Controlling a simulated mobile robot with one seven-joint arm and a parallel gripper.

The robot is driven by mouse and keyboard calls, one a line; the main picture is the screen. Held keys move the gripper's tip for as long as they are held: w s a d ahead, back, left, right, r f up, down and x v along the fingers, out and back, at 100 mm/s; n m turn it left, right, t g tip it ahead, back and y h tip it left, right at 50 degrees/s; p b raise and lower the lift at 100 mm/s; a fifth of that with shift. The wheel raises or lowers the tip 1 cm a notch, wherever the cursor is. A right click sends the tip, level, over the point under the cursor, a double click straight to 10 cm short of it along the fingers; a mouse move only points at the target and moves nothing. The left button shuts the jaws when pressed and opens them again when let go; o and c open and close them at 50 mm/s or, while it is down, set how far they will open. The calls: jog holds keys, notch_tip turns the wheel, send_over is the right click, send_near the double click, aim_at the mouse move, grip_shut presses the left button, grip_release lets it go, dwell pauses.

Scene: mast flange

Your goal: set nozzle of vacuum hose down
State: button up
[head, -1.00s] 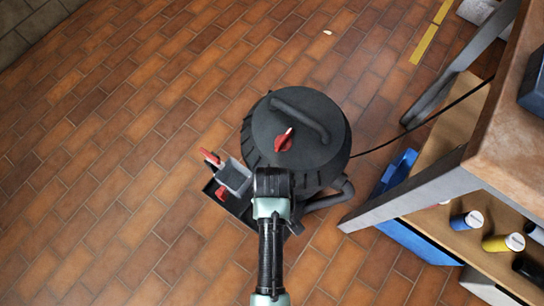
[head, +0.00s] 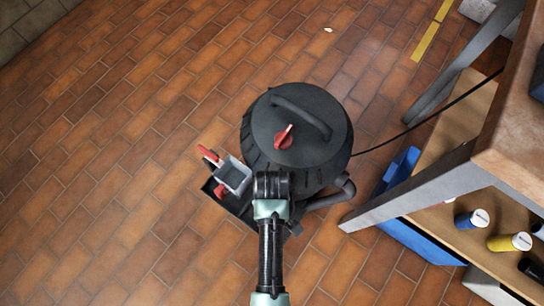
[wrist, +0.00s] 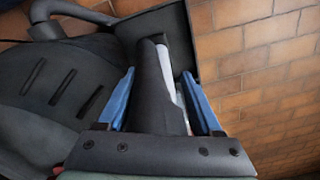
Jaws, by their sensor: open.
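The dark nozzle (wrist: 152,85) of the vacuum hose lies between the two blue fingers of my gripper (wrist: 158,74) in the wrist view. The fingers stand apart on either side of it, with a visible gap at least on the right. The nozzle's far end is over or in the black tray (wrist: 178,35) on the vacuum's side; I cannot tell what it rests on. In the head view my wrist hides the nozzle and fingertips. The round black vacuum (head: 262,120) has a red knob and a top handle. Its tray (head: 240,208) is at lower left.
A grey box (head: 234,176) and red-handled items (head: 209,155) sit at the tray. A bench (head: 410,189) with a shelf, bottles and a blue bin (head: 398,172) stands at right. A cable (head: 425,120) runs from the vacuum. The tiled floor at left is clear.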

notch_tip(320, 180, up, 12)
jog(key=p, duration=0.5)
jog(key=shift+p, duration=0.3)
jog(key=w+r+m+t, duration=0.2)
jog(key=w+r+t, duration=0.6)
jog(key=w+r, duration=1)
jog(key=w+r+m+t, duration=0.1)
jog(key=w+r+t, duration=0.2)
jog(key=r, duration=0.5)
jog(key=w+r+t, duration=0.2)
jog(key=r, duration=0.5)
notch_tip(320, 180, up, 25)
jog(key=s+m+t, duration=0.2)
jog(key=s+t, duration=0.1)
jog(key=t, duration=0.5)
jog(key=s+r+m+t, duration=0.1)
jog(key=s+r+t, duration=0.5)
jog(key=s+r, duration=0.4)
notch_tip(320, 180, up, 4)
jog(key=shift+s+r, duration=0.2)
